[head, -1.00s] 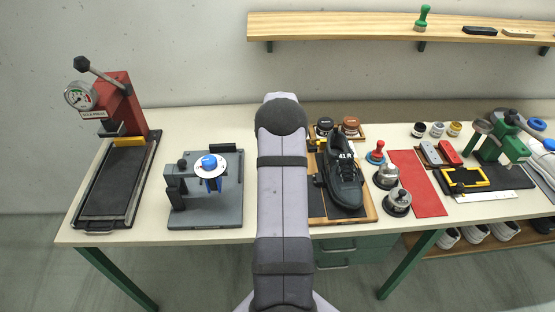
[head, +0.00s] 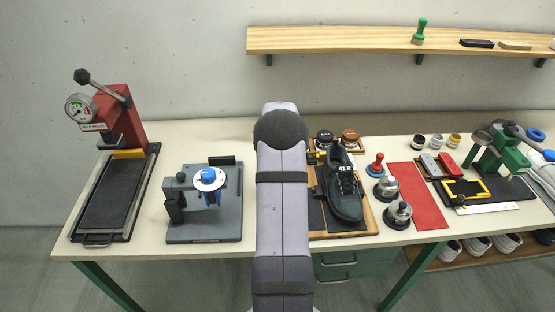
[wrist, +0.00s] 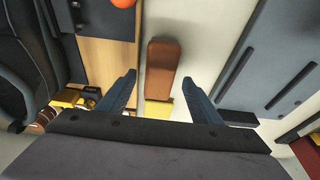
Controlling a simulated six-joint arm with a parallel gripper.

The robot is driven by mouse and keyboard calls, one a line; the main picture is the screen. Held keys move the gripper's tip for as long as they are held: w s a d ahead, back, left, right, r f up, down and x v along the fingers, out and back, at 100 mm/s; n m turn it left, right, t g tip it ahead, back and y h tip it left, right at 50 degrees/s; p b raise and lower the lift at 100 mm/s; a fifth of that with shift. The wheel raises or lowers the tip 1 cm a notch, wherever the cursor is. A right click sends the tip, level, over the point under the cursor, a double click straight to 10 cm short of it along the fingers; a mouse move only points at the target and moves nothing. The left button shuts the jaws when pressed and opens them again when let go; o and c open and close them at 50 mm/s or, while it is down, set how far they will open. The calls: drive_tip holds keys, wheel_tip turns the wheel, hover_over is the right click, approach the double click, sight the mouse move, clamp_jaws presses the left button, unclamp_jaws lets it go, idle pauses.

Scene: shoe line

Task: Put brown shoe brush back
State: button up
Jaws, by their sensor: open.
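The brown shoe brush (wrist: 163,66) shows in the wrist view, with a brown back and a yellow end (wrist: 158,110) toward my gripper. It appears to lie on the cream tabletop, between the wooden shoe board and a grey plate. My gripper (wrist: 159,80) is open, with one blue-grey finger on each side of the brush and visible gaps between. I cannot tell how high the fingers are above the table. In the head view my arm hides both the brush and the gripper.
A black shoe (head: 342,190) stands on a wooden board (head: 370,222) just right of my arm. A grey fixture (head: 205,230) with a blue knob is at the left, and a red press (head: 122,120) further left. Two brush-like blocks (head: 477,43) (head: 516,45) lie on the wall shelf (head: 345,40).

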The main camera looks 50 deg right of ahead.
drive_tip(key=b+v, duration=0.2)
drive_tip(key=v, duration=0.8)
drive_tip(key=shift+r+b, duration=0.15)
drive_tip(key=shift+b, duration=0.15)
